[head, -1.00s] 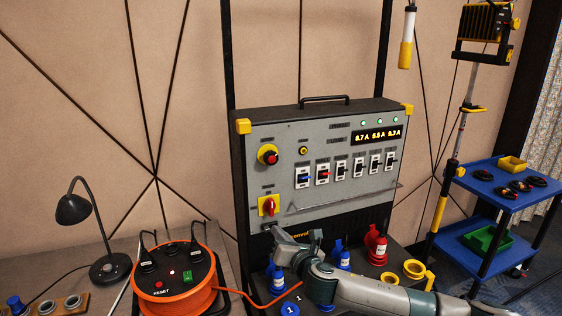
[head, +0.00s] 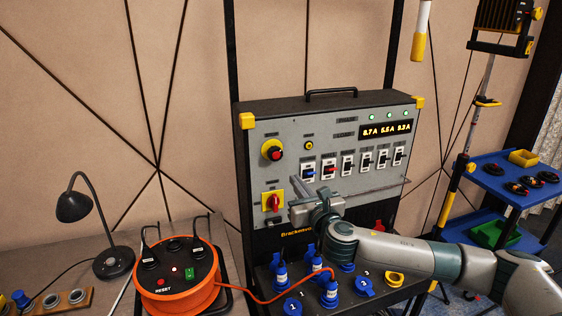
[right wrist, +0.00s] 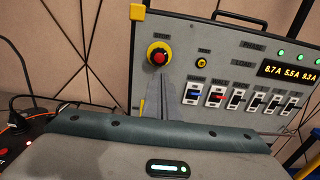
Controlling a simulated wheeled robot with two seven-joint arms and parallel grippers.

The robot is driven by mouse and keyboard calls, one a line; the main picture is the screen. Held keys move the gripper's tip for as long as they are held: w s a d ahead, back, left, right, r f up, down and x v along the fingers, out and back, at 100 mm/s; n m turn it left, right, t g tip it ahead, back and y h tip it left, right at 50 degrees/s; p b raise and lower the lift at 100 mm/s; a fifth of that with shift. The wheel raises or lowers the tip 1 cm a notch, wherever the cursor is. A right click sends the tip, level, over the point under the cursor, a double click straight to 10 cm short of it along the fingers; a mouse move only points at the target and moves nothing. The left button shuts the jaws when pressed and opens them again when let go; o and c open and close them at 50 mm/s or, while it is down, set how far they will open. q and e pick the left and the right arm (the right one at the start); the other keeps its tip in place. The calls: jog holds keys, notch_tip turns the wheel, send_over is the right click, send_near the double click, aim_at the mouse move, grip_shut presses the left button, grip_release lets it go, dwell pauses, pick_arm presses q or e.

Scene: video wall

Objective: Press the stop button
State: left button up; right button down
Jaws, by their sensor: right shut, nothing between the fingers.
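The stop button is a red mushroom button (head: 276,155) on a yellow round base, at the upper left of the grey panel (head: 330,120). In the right wrist view the stop button (right wrist: 158,56) sits under a "STOP" label, just above the finger tips. My right gripper (head: 294,179) is shut and empty. It is in front of the panel, below and a little right of the button in the head view, and appears apart from it. It also shows in the right wrist view (right wrist: 156,84). My left gripper is not in view.
A red rotary switch (head: 273,202) on a yellow plate is below the button. A row of breaker switches (head: 348,166) is to the right. Blue plugs (head: 281,278) stand below the panel. An orange cable reel (head: 176,280) and a desk lamp (head: 75,207) are at left.

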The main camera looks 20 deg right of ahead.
jog(key=p, duration=0.5)
send_near(277, 156)
jog(key=w, duration=0.5)
jog(key=shift+r, duration=0.1)
jog(key=shift+w+a, duration=0.1)
jog(key=shift+w, duration=0.6)
